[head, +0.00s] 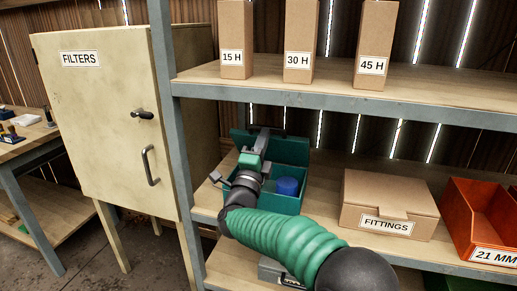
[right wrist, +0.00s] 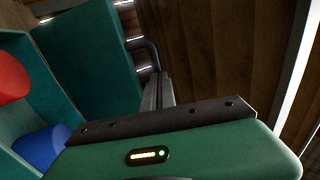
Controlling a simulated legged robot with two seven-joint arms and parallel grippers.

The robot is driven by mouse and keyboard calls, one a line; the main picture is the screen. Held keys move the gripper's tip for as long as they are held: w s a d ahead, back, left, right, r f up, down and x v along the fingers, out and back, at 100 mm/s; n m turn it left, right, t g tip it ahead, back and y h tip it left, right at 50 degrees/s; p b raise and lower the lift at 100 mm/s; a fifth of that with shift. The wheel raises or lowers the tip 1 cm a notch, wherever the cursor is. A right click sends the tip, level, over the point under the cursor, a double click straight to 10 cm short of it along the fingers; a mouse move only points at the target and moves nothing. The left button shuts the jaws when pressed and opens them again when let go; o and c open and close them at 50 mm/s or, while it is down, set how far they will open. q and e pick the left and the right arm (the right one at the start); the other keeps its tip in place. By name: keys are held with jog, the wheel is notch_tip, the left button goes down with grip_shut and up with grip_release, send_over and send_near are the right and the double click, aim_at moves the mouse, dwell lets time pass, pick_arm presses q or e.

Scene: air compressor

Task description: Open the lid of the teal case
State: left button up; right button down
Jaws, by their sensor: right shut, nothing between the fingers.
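The teal case (head: 288,205) stands on the middle shelf with its lid (head: 288,150) raised at the back, so the inside shows. In the right wrist view the raised lid (right wrist: 88,65) is a broad teal panel beside my fingers. A blue round item (head: 287,186) sits in the case; it also shows in the right wrist view (right wrist: 42,146), with a red item (right wrist: 12,78). My right gripper (head: 262,133) is shut and empty, up by the lid's top edge. In the right wrist view its fingers (right wrist: 152,88) lie close to the lid; contact cannot be told. My left gripper is out of view.
A cardboard FITTINGS box (head: 388,212) and an orange bin (head: 480,222) stand right of the case. The upper shelf (head: 340,92) with several cartons overhangs it. A shelf post (head: 176,140) and a cream FILTERS cabinet (head: 100,125) are at the left.

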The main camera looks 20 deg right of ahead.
jog(key=w+d+r+g+y+p, duration=0.1)
jog(key=w+r+p, duration=0.1)
jog(key=p, duration=0.2)
jog(key=w+d+r+g+y+p, duration=0.1)
jog(key=w+d+r+g+p, duration=0.1)
jog(key=p, duration=0.3)
jog(key=shift+w, duration=0.25)
jog(key=shift+w+d+p, duration=0.25)
jog(key=shift+w+p, duration=0.05)
jog(key=shift+p, duration=0.2)
jog(key=shift+f, duration=0.15)
